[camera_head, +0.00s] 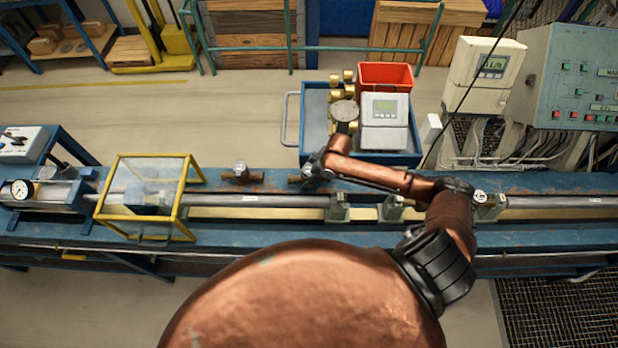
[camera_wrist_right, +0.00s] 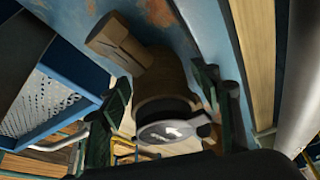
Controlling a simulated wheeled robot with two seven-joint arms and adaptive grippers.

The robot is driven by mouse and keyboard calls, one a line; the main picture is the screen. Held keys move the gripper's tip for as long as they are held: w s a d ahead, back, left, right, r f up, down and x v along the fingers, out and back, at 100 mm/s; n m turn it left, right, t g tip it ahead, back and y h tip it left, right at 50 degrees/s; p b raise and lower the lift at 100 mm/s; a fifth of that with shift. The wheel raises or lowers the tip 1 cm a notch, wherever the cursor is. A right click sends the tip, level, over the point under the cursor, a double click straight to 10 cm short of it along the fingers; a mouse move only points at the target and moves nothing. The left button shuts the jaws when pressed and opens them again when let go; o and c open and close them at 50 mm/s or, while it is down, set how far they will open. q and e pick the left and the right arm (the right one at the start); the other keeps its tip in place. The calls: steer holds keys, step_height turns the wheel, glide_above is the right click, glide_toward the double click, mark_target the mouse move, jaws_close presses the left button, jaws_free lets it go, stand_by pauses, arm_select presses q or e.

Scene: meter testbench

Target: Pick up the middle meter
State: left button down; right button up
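The middle meter, a brass body with a round dial, lies between the fingers of my right gripper in the right wrist view (camera_wrist_right: 165,100). In the head view only its brass end (camera_head: 294,179) shows beside my right gripper (camera_head: 314,171), which hides the rest. The dark fingers stand on either side of the meter in the right wrist view (camera_wrist_right: 172,108). A gap shows on the left side, so the gripper looks open around it. Another brass meter (camera_head: 240,172) sits farther left on the bench. A further meter (camera_head: 480,197) is on the right. My left gripper is out of view.
The blue bench (camera_head: 270,240) carries a pipe line with clamps (camera_head: 340,209). A yellow-framed clear box (camera_head: 150,190) stands at left. Behind is a blue cart (camera_head: 315,120) with brass fittings, a red bin (camera_head: 386,76) and a white display unit (camera_head: 384,124).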

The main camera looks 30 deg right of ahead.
jaws_close()
steer(key=shift+w+r, duration=0.1)
stand_by(0.4)
steer(key=shift+r, duration=0.1)
